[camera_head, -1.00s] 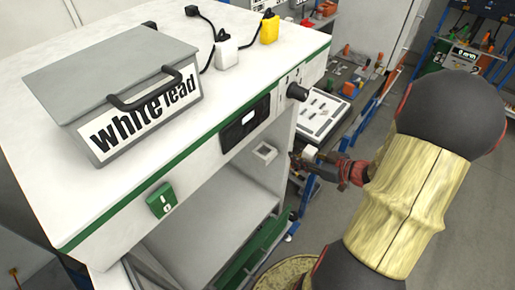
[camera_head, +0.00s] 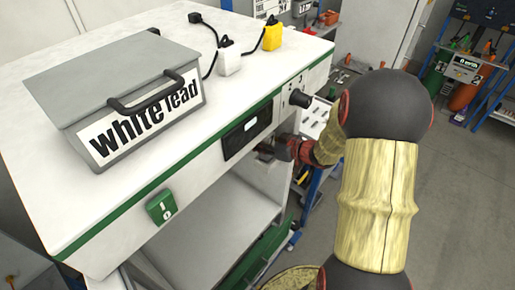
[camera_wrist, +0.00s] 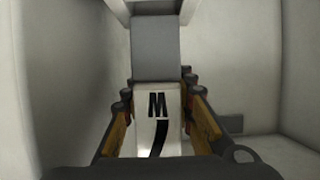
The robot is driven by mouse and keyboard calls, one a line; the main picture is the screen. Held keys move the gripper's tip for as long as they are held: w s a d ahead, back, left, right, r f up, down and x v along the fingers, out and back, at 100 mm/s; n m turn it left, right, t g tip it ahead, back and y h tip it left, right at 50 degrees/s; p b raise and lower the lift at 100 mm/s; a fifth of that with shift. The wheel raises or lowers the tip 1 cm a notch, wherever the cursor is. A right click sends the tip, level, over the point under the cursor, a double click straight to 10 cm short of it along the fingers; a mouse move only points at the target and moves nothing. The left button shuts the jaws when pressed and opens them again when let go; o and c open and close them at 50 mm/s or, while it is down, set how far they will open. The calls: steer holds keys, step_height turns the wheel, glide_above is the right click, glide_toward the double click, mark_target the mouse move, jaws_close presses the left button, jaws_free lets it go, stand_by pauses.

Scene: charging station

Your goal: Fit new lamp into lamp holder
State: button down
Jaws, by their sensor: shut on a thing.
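My gripper (camera_head: 264,151) is at the front of the white cabinet, below the green edge strip and the black display panel. In the wrist view its two fingers (camera_wrist: 158,98) are shut on a white piece with a black "M" on it, which I take for the new lamp (camera_wrist: 172,104). A grey block (camera_wrist: 154,48) lies directly beyond the white piece, and a pale part shows above it. I cannot tell whether the lamp touches the lamp holder. In the head view, my gripper and arm hide the lamp and the holder.
The white cabinet (camera_head: 215,95) carries a grey "white lead" box (camera_head: 120,75), a white plug (camera_head: 229,62) and a yellow plug (camera_head: 272,37). A black knob (camera_head: 298,98) juts out just above my gripper. Pale walls stand close on both sides in the wrist view.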

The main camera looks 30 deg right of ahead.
step_height(320, 180, down, 4)
steer(key=shift+w+b, duration=0.1)
steer(key=shift+b, duration=0.25)
steer(key=c, duration=2)
jaws_free()
steer(key=shift+r, duration=0.15)
steer(key=o, duration=0.5)
steer(key=shift+o, duration=0.2)
steer(key=shift+r, duration=0.15)
steer(key=p+v, duration=0.1)
steer(key=v, duration=1.1)
